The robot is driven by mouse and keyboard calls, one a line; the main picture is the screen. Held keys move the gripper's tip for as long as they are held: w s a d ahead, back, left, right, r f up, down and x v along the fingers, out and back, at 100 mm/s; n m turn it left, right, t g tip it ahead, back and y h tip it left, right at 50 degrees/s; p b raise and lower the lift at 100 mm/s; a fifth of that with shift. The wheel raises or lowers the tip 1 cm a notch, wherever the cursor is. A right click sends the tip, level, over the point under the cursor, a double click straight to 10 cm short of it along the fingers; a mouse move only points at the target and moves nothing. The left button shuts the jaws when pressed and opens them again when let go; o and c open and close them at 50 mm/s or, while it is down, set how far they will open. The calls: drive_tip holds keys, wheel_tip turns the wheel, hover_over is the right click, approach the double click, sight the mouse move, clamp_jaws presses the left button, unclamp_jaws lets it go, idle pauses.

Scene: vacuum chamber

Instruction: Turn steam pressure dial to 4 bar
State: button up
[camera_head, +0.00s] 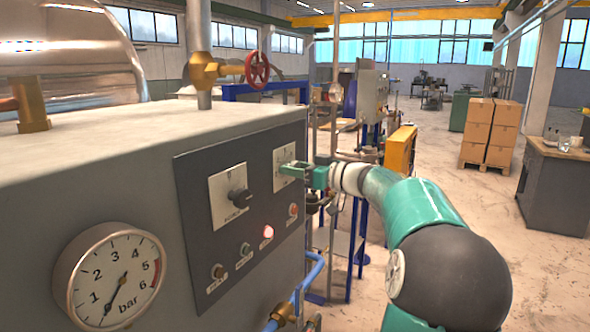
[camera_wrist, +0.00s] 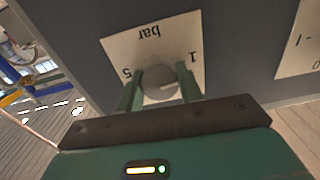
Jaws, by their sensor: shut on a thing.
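The steam pressure dial is a round grey knob (camera_wrist: 160,83) on a white scale plate (camera_wrist: 128,43), which reads "bar" with 5 and 1 visible, upside down in the wrist view. The plate also shows at the right end of the dark panel in the head view (camera_head: 285,157). My gripper (camera_wrist: 159,92) is shut on the knob, with one green finger on each side. In the head view my gripper (camera_head: 290,170) reaches the panel from the right and hides most of the knob. The rest of the scale and the knob's pointer are hidden or unclear.
A second black knob (camera_head: 240,198) sits left on the same panel (camera_head: 195,190), above several small buttons. A round bar gauge (camera_head: 110,278) is at the lower left, its needle pointing steeply down-left, below 1. A blue pipe (camera_head: 312,275) runs below the panel. A red valve wheel (camera_head: 257,68) stands above.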

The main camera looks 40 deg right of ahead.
drive_tip(key=m, duration=0.7)
drive_tip(key=shift+m, duration=0.3)
drive_tip(key=m, duration=0.3)
drive_tip(key=shift+m, duration=0.3)
drive_tip(key=m, duration=0.3)
drive_tip(key=shift+m, duration=0.3)
drive_tip(key=m, duration=1)
drive_tip(key=shift+m, duration=2.3)
